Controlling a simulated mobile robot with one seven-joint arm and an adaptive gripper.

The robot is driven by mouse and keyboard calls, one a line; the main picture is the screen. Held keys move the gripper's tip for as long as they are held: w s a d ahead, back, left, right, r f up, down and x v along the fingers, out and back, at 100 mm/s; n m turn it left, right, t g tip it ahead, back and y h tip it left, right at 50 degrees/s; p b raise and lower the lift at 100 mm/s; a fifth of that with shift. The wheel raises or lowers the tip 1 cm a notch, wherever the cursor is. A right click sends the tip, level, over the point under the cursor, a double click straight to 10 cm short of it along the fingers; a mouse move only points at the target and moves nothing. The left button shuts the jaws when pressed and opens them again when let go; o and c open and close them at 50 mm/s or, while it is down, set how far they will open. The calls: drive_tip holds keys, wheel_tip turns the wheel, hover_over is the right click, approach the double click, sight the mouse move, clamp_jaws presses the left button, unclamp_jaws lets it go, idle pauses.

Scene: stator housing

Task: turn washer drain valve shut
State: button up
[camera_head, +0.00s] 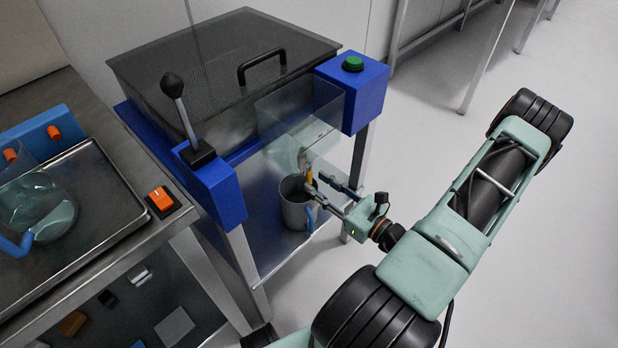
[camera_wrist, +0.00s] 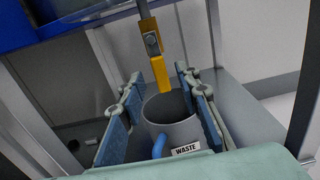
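The drain valve's yellow handle (camera_wrist: 161,73) hangs down in the wrist view, below a bolt on a grey pipe. It also shows small under the washer (camera_head: 309,175) in the head view. My gripper (camera_head: 326,188) reaches in from the right at the washer's front. In the wrist view my gripper's fingers (camera_wrist: 160,84) are spread wide, one on each side of the handle, with visible gaps and nothing held. A grey mug (camera_wrist: 172,122) with a blue handle and a "WASTE" label stands below, seen between the fingers. The washer (camera_head: 205,85) has a blue frame and dark mesh lid.
A clear box (camera_head: 300,120) hangs at the washer's front above the valve. A lever (camera_head: 178,100) and a green button (camera_head: 353,63) top blue housings. A metal bench (camera_head: 110,275) with a clear jug (camera_head: 40,205) stands left. Floor at right is open.

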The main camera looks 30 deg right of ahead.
sight(311, 178)
drive_tip(key=shift+x, duration=2.15)
drive_tip(key=shift+c, duration=0.4)
clamp_jaws()
